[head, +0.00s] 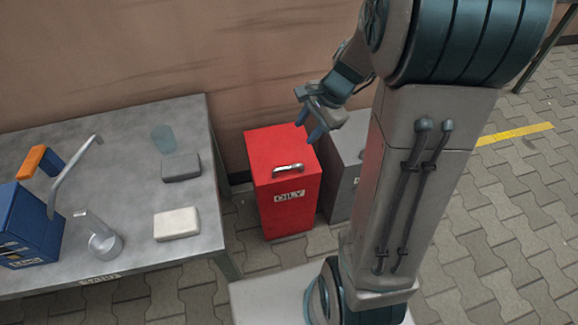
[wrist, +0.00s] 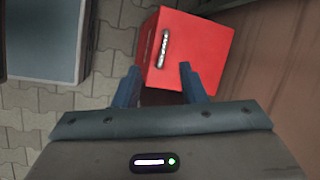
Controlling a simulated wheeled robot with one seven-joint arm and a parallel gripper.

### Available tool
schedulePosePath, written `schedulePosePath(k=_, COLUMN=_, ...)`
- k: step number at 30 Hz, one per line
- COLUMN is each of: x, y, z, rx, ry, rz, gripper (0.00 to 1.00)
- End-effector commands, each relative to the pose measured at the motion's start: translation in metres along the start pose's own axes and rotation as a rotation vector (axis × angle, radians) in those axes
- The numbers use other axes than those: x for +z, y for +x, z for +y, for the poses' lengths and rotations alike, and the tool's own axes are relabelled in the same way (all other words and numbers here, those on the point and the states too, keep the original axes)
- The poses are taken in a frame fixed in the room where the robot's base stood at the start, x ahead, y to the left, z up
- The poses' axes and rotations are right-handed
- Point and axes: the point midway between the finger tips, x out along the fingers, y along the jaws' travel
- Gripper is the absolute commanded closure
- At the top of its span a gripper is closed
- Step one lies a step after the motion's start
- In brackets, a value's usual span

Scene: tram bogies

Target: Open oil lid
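The oil bin is a red box (head: 285,205) labelled "OILY" on its front, standing on the paved floor between the table and a grey bin. Its lid (head: 277,150) looks closed, with a silver handle (head: 288,168) near the front edge. My gripper (head: 312,127) is above the bin's right rear side, apart from the handle. In the wrist view my gripper (wrist: 157,85) has its two blue fingers spread, with nothing between them. The red lid (wrist: 200,50) and the handle (wrist: 163,48) show beyond the fingertips.
A grey bin (head: 346,165) stands right beside the red one. The metal table (head: 130,130) at left holds a blue box (head: 28,228), a white block (head: 177,223), a grey block (head: 181,167) and glassware. A wall is close behind. Paving is open at right.

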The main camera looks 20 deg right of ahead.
Motion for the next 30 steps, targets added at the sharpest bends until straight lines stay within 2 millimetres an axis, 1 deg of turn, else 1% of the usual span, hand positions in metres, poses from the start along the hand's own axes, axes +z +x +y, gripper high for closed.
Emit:
schedulePosePath(k=1, x=-0.016, y=0.027, z=0.003, rx=-0.003, ry=0.061, rz=-0.007, gripper=0.62)
schedulePosePath(k=3, x=-0.030, y=0.044, z=0.003, rx=-0.012, ry=0.138, rz=-0.014, gripper=0.62)
schedulePosePath(k=6, x=-0.045, y=0.062, z=0.003, rx=-0.023, ry=0.221, rz=-0.021, gripper=0.62)
schedulePosePath(k=9, x=-0.055, y=0.072, z=0.003, rx=-0.029, ry=0.274, rz=-0.025, gripper=0.62)
schedulePosePath(k=14, x=-0.060, y=0.082, z=0.002, rx=-0.033, ry=0.306, rz=-0.027, gripper=0.62)
schedulePosePath(k=17, x=-0.060, y=0.095, z=0.002, rx=-0.031, ry=0.306, rz=-0.029, gripper=0.62)
schedulePosePath(k=20, x=-0.060, y=0.114, z=0.002, rx=-0.030, ry=0.305, rz=-0.029, gripper=0.62)
schedulePosePath(k=27, x=-0.058, y=0.167, z=0.001, rx=-0.030, ry=0.304, rz=-0.029, gripper=0.62)
schedulePosePath(k=30, x=-0.058, y=0.185, z=0.000, rx=-0.030, ry=0.305, rz=-0.029, gripper=0.62)
